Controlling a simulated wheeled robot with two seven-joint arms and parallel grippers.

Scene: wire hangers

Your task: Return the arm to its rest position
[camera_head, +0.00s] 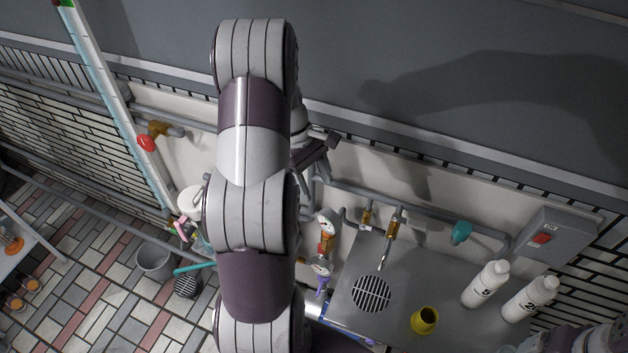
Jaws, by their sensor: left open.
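My left arm (255,215) rises through the middle of the view and hides much of what lies behind it. My left gripper (324,163) shows partly past the arm's right side, in front of the pale wall panel. Its dark fingers are apart, and I see nothing held between them. Part of my other arm (590,341) shows at the bottom right corner; its gripper is out of view. I cannot make out any wire hanger.
A grey counter (398,330) at right holds two white bottles (486,284) (530,299) and a yellow cup (424,320). Pipes with a brass valve (392,230) and a teal knob (461,232) run behind it. A grey bucket (155,261) stands on the tiled floor at left.

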